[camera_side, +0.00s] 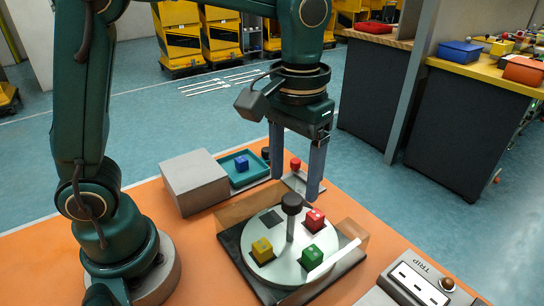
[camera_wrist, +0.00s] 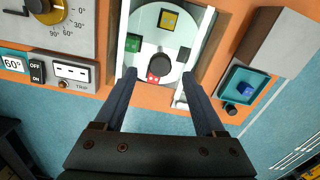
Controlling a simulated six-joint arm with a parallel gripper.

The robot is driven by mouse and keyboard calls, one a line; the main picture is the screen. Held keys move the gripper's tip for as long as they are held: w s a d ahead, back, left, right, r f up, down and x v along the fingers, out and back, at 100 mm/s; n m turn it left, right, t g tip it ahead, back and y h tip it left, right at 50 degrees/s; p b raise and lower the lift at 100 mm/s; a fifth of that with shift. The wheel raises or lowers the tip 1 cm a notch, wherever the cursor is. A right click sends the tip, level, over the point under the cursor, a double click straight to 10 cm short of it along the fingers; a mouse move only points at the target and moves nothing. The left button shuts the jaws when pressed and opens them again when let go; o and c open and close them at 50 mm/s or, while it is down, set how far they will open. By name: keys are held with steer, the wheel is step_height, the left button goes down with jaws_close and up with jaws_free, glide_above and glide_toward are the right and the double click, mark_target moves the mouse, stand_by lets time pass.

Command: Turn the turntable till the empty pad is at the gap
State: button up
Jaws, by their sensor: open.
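The turntable (camera_side: 290,262) is a pale disc with a black knob (camera_side: 291,203) on a central post. It carries a yellow cube (camera_side: 262,250), a green cube (camera_side: 312,257) and a red cube (camera_side: 314,219). The empty pad (camera_side: 268,217) is a dark square on the tray side; in the wrist view it (camera_wrist: 184,53) is right of the knob (camera_wrist: 158,65). My gripper (camera_side: 295,189) points down with fingers apart; in the wrist view the open gripper (camera_wrist: 160,75) has the red cube (camera_wrist: 155,77) between its fingertips in the picture. I see no grip on anything. The gap's exact place is unclear.
A see-through brown guard (camera_side: 237,208) and white bars (camera_wrist: 121,45) flank the disc. A teal tray (camera_side: 228,180) holding a blue cube and a grey box (camera_side: 195,180) stand behind left. A TRIP box (camera_side: 415,285) is at front right. The wrist view shows an angle dial (camera_wrist: 45,10).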

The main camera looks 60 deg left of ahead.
mark_target(293, 198)
steer(key=shift+f, duration=1.85)
jaws_close()
steer(key=shift+r, duration=0.1)
